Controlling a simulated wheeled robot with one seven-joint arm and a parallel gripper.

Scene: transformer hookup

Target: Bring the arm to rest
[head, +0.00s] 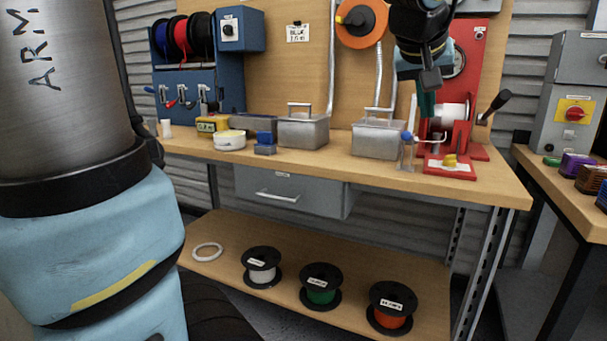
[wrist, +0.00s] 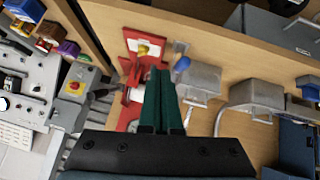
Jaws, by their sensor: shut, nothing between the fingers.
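My gripper (head: 427,104) hangs at the upper right of the head view, in front of the red press-like stand (head: 478,70) at the bench's right end. Its green fingers point down. In the wrist view the green fingers (wrist: 163,100) lie together, shut and empty, with the bench below them. The red stand (wrist: 132,70) shows just left of the fingers there. I cannot tell whether the fingers touch anything. My arm's large lower links fill the left of the head view.
The workbench (head: 330,170) holds two lidded metal boxes, one of them this left box (head: 303,130), and a blue spool rack (head: 185,90). Several spools, including a green one (head: 320,290), stand on the lower shelf. A second table (head: 565,190) stands at right, near a grey cabinet with a red knob (head: 574,113).

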